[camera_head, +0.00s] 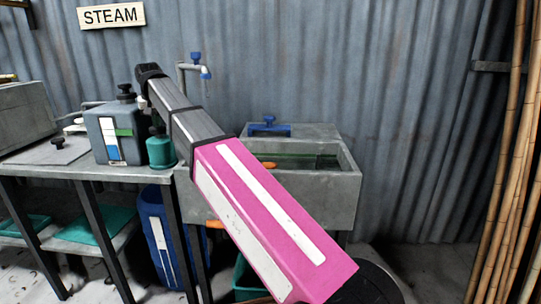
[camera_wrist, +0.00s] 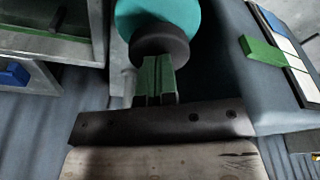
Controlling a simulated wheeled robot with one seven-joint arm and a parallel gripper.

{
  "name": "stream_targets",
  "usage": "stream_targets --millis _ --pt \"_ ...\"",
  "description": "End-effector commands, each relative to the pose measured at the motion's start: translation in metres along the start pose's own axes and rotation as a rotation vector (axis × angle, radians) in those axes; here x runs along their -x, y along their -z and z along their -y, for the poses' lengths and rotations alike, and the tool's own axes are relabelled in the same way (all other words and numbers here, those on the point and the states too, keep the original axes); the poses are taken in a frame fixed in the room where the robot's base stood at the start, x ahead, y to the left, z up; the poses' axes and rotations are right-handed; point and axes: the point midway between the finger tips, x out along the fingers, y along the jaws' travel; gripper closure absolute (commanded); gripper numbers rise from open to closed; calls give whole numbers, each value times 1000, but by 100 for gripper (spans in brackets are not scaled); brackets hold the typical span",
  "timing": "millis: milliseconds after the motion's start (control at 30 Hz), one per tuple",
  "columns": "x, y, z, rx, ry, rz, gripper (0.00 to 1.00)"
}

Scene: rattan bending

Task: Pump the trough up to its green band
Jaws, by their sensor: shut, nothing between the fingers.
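A grey tank (camera_head: 108,137) stands on the bench, with a white gauge strip (camera_head: 112,147) and a green band (camera_head: 124,132) across it. Blue fills the lower strip, its top below the band. Right of the tank stands a teal pump (camera_head: 161,153) with a dark knob (camera_head: 157,130). The wrist view also shows the teal body (camera_wrist: 155,17), knob (camera_wrist: 160,45) and green band (camera_wrist: 264,50). My gripper (camera_wrist: 156,60) is shut and empty, its green fingertips at the knob; I cannot tell whether they touch. The head view does not show the fingers clearly.
A blue barrel (camera_head: 162,235) is under the bench. Bamboo poles (camera_head: 513,150) stand at far right. My arm hides part of the basin.

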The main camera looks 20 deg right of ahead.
Motion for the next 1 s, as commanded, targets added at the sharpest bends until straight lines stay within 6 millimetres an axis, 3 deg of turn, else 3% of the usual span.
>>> stream_targets --millis 267,800,1000 --pt "0 0 0 0 0 0 100" --pt "52 12 0 0 0 -1 100" --pt "60 12 0 0 0 1 100"
